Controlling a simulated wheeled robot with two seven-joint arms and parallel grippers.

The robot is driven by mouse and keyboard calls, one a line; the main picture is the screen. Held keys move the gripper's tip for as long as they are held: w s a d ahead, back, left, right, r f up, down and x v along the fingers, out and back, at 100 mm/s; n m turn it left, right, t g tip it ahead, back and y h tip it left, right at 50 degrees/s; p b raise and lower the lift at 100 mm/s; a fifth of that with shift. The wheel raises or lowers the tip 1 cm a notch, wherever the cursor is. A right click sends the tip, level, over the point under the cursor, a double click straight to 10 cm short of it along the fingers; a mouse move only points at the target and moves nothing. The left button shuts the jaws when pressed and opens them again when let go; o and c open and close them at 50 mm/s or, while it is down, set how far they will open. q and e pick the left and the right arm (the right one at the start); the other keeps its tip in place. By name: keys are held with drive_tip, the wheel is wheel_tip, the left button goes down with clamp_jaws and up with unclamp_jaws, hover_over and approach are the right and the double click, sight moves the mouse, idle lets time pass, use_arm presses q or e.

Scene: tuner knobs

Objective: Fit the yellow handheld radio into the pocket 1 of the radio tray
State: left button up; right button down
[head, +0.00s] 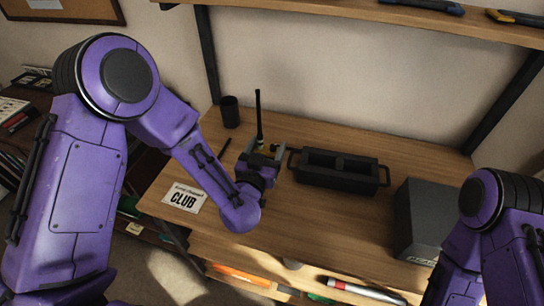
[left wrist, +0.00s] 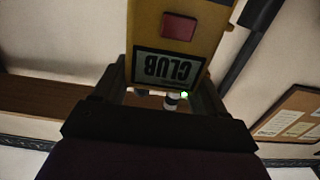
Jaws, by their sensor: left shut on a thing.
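The yellow handheld radio (head: 264,149) is upright in my left gripper (head: 262,160), its long black antenna pointing up. In the left wrist view the radio (left wrist: 205,22) fills the space between the fingers (left wrist: 165,85), showing a red button and an upside-down CLUB label. My left gripper is shut on it. The black radio tray (head: 338,181) stands on the table just right of the gripper, apart from it. Two open pockets and a handle at each end show. I cannot tell which pocket is pocket 1. The radio's lower part is mostly hidden by my gripper in the head view.
A black cup (head: 230,112) stands at the back left of the table. A white CLUB card (head: 184,197) lies at the front left. A dark grey box (head: 420,222) stands at the right, near my right arm. A shelf (head: 400,16) runs above the table.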

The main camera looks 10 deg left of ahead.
use_arm(q)
drive_tip(key=f+b, duration=0.1)
drive_tip(key=f, duration=0.1)
drive_tip(key=f+b, duration=0.1)
drive_tip(key=shift+w+f, duration=0.2)
drive_tip(key=shift+f, duration=0.15)
drive_tip(key=shift+r, duration=0.25)
drive_tip(key=shift+s+f, duration=0.15)
drive_tip(key=shift+f, duration=0.05)
drive_tip(key=o, duration=1.7)
drive_tip(key=shift+c, duration=0.2)
